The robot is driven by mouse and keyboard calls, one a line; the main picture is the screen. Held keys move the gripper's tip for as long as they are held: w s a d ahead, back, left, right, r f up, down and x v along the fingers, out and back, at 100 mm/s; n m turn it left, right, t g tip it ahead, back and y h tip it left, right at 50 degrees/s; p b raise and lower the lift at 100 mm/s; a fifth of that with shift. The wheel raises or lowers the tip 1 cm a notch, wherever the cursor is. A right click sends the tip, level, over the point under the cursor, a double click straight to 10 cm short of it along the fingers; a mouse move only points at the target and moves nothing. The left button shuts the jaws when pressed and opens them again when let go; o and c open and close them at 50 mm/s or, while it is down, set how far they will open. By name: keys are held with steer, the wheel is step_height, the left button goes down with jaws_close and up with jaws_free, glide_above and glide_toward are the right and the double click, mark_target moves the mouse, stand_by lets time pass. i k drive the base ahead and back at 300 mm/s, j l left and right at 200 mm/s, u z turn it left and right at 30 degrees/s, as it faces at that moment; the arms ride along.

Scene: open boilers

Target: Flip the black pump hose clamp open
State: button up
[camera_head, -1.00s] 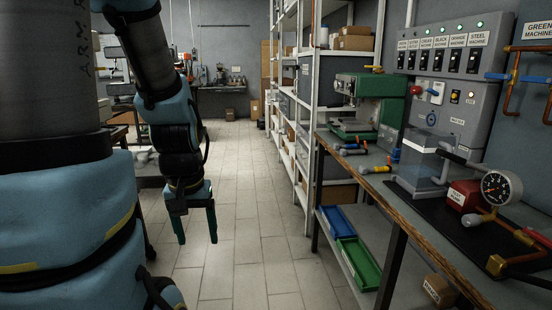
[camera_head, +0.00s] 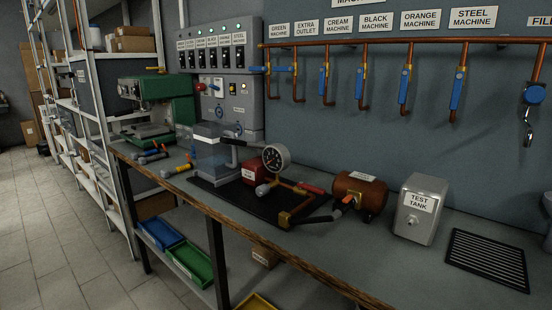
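A red pump box (camera_head: 254,173) with a white label sits on a dark mat on the workbench, below a round pressure gauge (camera_head: 276,157). A black hose-like piece (camera_head: 318,219) lies to the right of the pump, between brass fittings (camera_head: 285,219) and a copper-coloured cylinder (camera_head: 358,192). A small grey fitting with an orange tip (camera_head: 348,200) is at its right end. I cannot make out which part is the hose clamp, or whether it is open or closed. My gripper is out of view.
A metal test tank (camera_head: 418,210) and a black grate (camera_head: 487,259) are further right on the bench. Labelled copper pipes with blue handles (camera_head: 405,83) line the wall. Shelving (camera_head: 90,120) stands left; the floor there is clear.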

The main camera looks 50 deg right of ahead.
mark_target(347, 199)
steer(key=z, duration=1.7)
